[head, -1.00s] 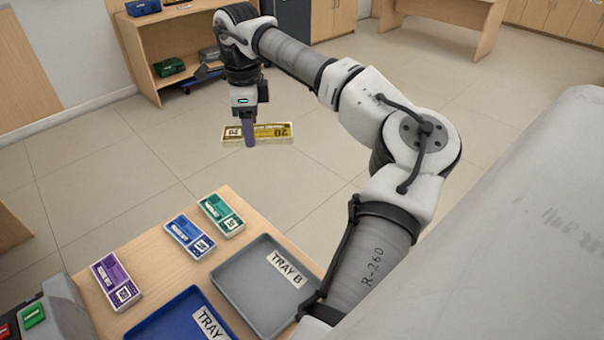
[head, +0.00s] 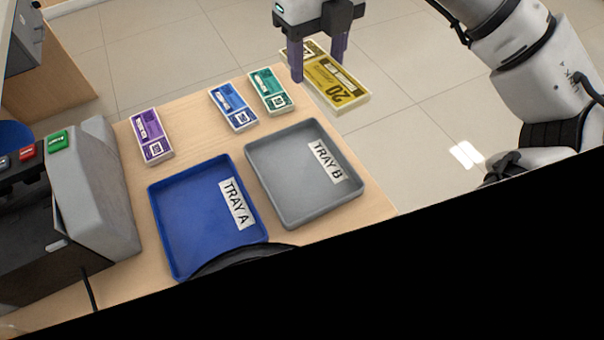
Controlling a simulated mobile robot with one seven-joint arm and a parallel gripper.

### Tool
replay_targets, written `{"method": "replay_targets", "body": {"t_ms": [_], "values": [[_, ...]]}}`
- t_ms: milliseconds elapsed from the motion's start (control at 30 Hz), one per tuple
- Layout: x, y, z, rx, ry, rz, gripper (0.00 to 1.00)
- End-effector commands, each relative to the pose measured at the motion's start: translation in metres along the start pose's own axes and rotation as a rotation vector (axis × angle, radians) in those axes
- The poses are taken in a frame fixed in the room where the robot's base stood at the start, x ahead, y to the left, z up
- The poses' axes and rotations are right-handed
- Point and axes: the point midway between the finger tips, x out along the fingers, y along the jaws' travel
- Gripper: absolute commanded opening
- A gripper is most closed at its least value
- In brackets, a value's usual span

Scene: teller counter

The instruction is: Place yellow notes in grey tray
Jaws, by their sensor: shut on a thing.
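The yellow notes (head: 336,84) are a banded bundle marked 20, held in the air at the back right edge of the counter. My gripper (head: 318,68) is shut on the bundle, with its two purple fingers on either side of it. The bundle appears beyond the grey tray and above the floor in the head view; its exact height I cannot tell. The grey tray (head: 290,207), labelled TRAY B, lies on the right part of the counter and is empty.
The blue tray (head: 180,262), labelled TRAY A, lies left of the grey tray and is empty. Purple (head: 151,136), blue (head: 233,107) and green (head: 270,91) note bundles lie behind the trays. A grey machine (head: 92,190) with coloured buttons stands at the left.

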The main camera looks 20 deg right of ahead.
Motion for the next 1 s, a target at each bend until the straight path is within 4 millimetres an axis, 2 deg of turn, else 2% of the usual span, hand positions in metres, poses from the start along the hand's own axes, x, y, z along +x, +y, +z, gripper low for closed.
{"method": "replay_targets", "body": {"t_ms": [100, 267, 367, 700, 833, 1000], "values": [[0.005, 0.009, -0.009, 0.045, -0.001, 0.002, 0.28], [0.017, 0.013, -0.014, 0.068, 0.001, 0.004, 0.28], [0.039, 0.014, -0.014, 0.068, 0.0, 0.007, 0.28], [0.129, 0.013, -0.014, 0.069, 0.001, 0.006, 0.28], [0.151, 0.013, -0.014, 0.069, 0.0, 0.004, 0.28], [0.165, 0.013, -0.013, 0.07, 0.0, 0.003, 0.28]]}}
